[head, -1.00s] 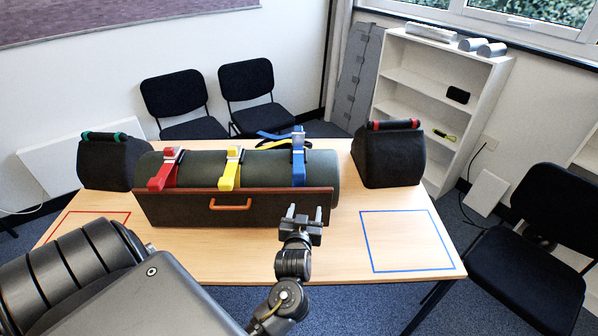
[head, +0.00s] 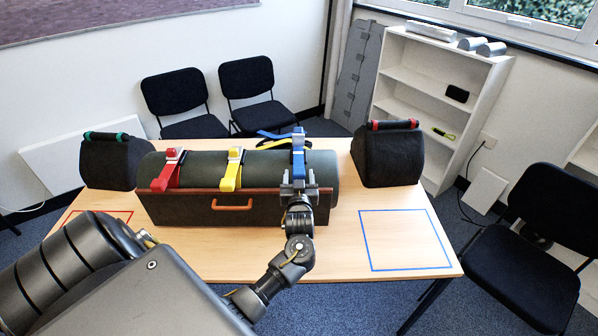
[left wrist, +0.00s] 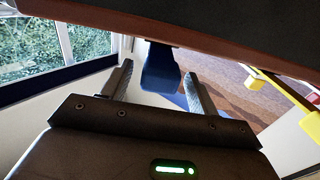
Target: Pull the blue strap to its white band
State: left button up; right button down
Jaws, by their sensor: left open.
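The blue strap (head: 299,154) runs over the dark green roll (head: 210,168) at its right end, through a buckle on top. Its hanging end (left wrist: 160,72) shows in the left wrist view, between and beyond the finger tips. No white band on it can be made out. My left gripper (head: 299,188) is open at the front of the roll, over the lower part of the blue strap. The fingers (left wrist: 160,82) stand to both sides of the strap end in the left wrist view, not closed on it. My right gripper is not in view.
A red strap (head: 168,168) and a yellow strap (head: 232,170) cross the roll to the left. A brown front board with an orange handle (head: 232,207) stands before it. Dark bags (head: 388,158) flank the roll. The blue square (head: 405,240) on the table is empty.

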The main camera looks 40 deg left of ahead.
pick_arm(q)
jog(key=shift+x, duration=0.8)
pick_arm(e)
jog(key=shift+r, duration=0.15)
pick_arm(q)
jog(key=shift+c, duration=0.4)
